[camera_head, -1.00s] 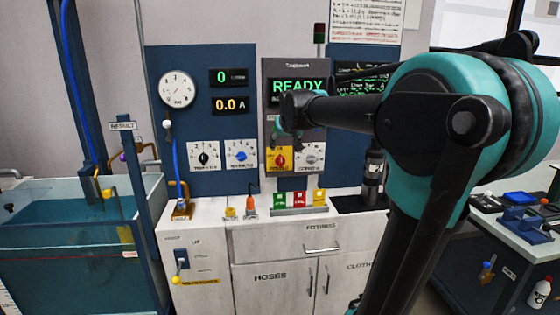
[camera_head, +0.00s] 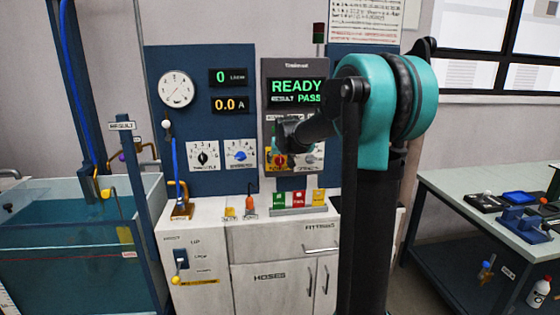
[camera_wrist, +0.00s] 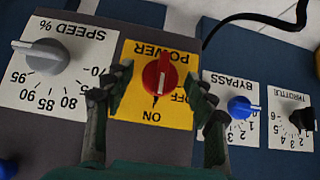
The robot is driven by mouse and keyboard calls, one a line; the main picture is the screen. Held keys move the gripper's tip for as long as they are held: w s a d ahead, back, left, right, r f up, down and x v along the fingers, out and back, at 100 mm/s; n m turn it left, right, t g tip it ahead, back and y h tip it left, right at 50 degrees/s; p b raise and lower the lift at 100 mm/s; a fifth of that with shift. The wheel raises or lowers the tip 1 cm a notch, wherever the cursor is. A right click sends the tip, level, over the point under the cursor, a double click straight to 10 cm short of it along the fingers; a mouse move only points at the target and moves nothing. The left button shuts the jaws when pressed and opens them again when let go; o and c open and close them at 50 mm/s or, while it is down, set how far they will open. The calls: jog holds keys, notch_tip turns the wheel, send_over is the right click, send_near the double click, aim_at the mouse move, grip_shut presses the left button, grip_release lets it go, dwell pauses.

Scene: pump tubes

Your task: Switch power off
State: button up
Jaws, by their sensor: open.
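The red power knob (camera_wrist: 160,76) sits on a yellow plate (camera_wrist: 129,104) marked POWER, OFF and ON, which appears upside down in the wrist view. A dark mark by the knob lies toward ON. My gripper (camera_wrist: 158,83) is open, with one finger on each side of the knob. I cannot tell whether either finger touches it. In the head view the knob (camera_head: 280,160) shows just under my gripper (camera_head: 284,148), which partly covers the yellow plate.
The grey speed knob (camera_wrist: 42,55), blue bypass knob (camera_wrist: 239,107) and black throttle knob (camera_wrist: 302,119) sit on neighbouring plates. The display (camera_head: 297,91) reads READY and PASS. A water tank (camera_head: 70,230) is at left.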

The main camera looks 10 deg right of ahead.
jog(key=c, duration=1.2)
jog(key=shift+o, duration=0.2)
jog(key=shift+a, duration=0.1)
jog(key=n+h, duration=0.1)
jog(key=h, duration=0.2)
jog(key=shift+a+n, duration=0.25)
jog(key=shift+n, duration=0.15)
jog(key=n+h, duration=0.1)
jog(key=h, duration=0.1)
jog(key=n+h, duration=0.1)
jog(key=shift+a+f+t+h, duration=0.15)
jog(key=shift+t+h, duration=0.25)
jog(key=n+h, duration=0.1)
jog(key=n+t+h, duration=0.1)
jog(key=h, duration=0.1)
jog(key=shift+a+f+n+h, duration=0.15)
jog(key=shift+f+n+h, duration=0.1)
jog(key=shift+n+h, duration=0.15)
jog(key=shift+f+n+t+h, duration=0.15)
jog(key=shift+n+t+h, duration=0.85)
jog(key=shift+n+h, duration=0.15)
